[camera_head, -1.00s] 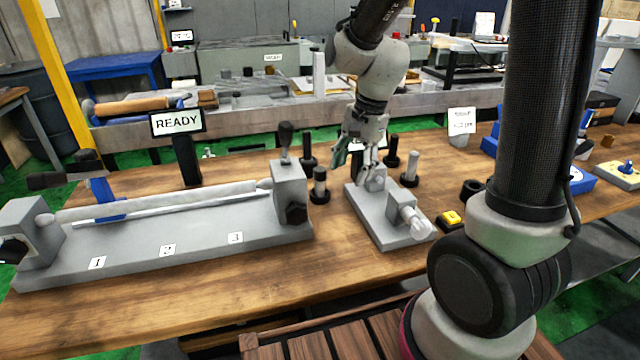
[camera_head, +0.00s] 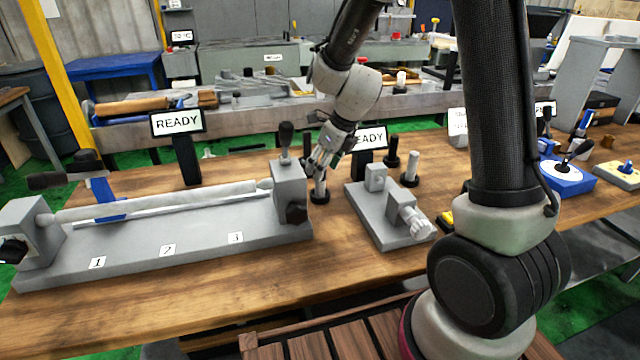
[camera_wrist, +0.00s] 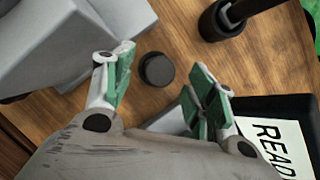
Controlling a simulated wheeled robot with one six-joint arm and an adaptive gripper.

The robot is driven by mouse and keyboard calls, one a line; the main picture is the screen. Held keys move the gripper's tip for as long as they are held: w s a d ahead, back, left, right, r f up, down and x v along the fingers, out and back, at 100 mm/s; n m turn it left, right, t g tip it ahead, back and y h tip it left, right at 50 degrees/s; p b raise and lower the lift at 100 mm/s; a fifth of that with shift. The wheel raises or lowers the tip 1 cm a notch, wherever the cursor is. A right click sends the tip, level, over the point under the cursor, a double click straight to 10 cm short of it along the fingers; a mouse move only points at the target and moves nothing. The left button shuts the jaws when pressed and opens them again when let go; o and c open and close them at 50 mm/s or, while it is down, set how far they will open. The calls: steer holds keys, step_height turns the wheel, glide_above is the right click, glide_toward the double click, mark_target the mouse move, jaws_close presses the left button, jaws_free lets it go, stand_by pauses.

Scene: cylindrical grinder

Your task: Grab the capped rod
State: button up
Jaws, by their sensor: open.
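The capped rod (camera_head: 320,186) stands upright in a black round base, just right of the large grinder fixture; its upper part is hidden by my gripper in the head view. In the wrist view a round black disc (camera_wrist: 156,69), seemingly its cap from above, lies between my fingers, nearer the left one. My gripper (camera_head: 321,165) points down over the rod. It is open, with green pads spread to both sides of the disc in the wrist view (camera_wrist: 160,88); I see no contact.
The grinder's grey end block (camera_head: 291,188) is close on the left. Other upright rods (camera_head: 410,170) (camera_head: 393,153) stand to the right and behind. A small grey fixture (camera_head: 385,225) is at right; a READY display (camera_head: 369,138) is close behind.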

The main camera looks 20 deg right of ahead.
mark_target(320, 184)
steer(key=x, duration=0.3)
steer(key=shift+f, duration=0.1)
jaws_close()
steer(key=shift+w, duration=0.1)
